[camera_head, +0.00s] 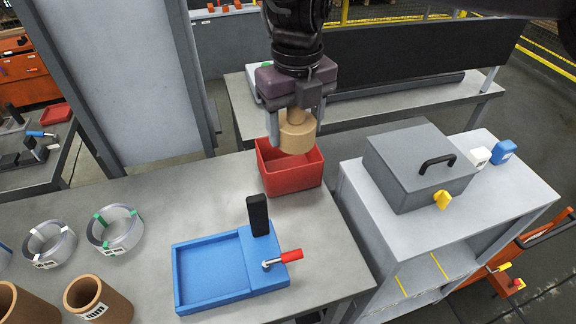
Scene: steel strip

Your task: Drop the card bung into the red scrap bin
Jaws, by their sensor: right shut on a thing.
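The card bung (297,132) is a tan, stepped cylinder, held upright by its narrower top. My right gripper (296,116) comes down from the top of the view and is shut on the bung, one finger on each side. The red scrap bin (290,184) is an open box at the back edge of the grey bench. The bung is over the bin's opening in the picture and hides part of its back rim. I cannot tell whether its lower end is inside the bin. My left gripper is not in view.
A blue tray fixture (208,272) with a black post and red-handled clamp (283,258) stands in front of the bin. Steel strip coils (115,229) and brown tubes (97,301) are at left. A grey lidded box (415,168) sits on a cabinet at right.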

